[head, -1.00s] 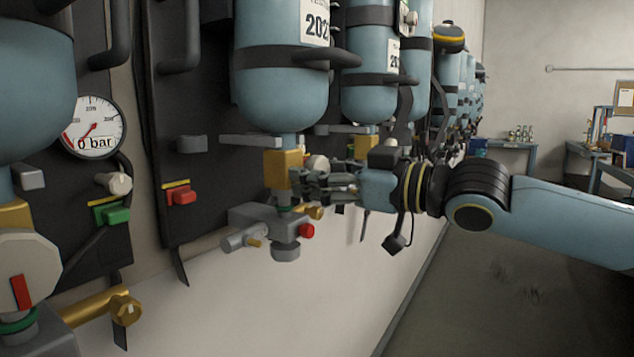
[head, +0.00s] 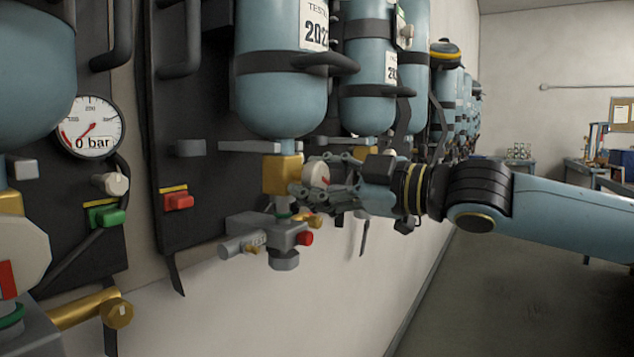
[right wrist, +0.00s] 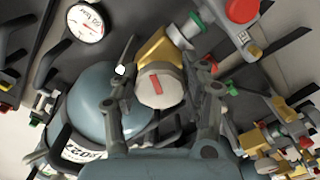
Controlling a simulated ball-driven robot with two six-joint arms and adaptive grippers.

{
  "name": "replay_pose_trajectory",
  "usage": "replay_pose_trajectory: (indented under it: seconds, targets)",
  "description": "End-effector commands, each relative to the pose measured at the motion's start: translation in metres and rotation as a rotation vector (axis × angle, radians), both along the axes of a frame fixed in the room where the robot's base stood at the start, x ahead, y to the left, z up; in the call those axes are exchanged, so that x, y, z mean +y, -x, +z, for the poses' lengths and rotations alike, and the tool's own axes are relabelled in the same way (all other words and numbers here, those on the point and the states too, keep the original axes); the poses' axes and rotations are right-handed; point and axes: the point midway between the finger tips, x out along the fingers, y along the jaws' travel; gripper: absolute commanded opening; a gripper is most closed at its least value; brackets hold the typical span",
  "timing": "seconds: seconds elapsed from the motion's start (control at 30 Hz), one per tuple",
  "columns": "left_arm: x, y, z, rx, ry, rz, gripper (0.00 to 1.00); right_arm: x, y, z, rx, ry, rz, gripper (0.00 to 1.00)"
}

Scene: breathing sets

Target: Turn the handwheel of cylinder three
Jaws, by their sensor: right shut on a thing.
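A pale handwheel (head: 316,175) with a red mark sits on a brass valve (head: 282,174) under a blue cylinder (head: 283,95). My right gripper (head: 309,188) reaches in from the right and is shut on this handwheel. In the right wrist view the handwheel's face (right wrist: 168,95) lies between the two fingers, its red mark (right wrist: 155,84) near upright. The brass valve (right wrist: 155,48) shows just behind it. The fingers hide part of the wheel in the head view. I cannot read a cylinder number. My left gripper is not in view.
A grey valve block (head: 265,235) with a red knob (head: 305,238) hangs below. A gauge (head: 92,127) reading 0 bar is at left. A nearer handwheel (head: 22,255) is at lower left. More cylinders (head: 368,100) line the wall. The floor (head: 500,300) at right is clear.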

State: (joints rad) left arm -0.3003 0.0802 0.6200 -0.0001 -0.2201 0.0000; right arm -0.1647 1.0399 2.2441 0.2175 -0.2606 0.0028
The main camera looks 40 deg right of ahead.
Motion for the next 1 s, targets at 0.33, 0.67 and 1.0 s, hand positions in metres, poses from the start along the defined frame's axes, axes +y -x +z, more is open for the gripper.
replay_pose_trajectory:
  seconds: [0.33, 0.67, 1.0]
  targets:
    - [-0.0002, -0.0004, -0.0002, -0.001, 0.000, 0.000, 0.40, -0.0001, 0.0002, -0.0010, 0.002, 0.001, -0.001, 0.13]
    - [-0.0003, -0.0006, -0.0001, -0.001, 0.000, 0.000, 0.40, 0.0000, 0.0001, -0.0005, 0.001, 0.001, 0.000, 0.69]
    - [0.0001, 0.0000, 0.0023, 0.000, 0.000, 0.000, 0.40, 0.0000, 0.0000, 0.0004, 0.012, -0.028, -0.001, 0.69]
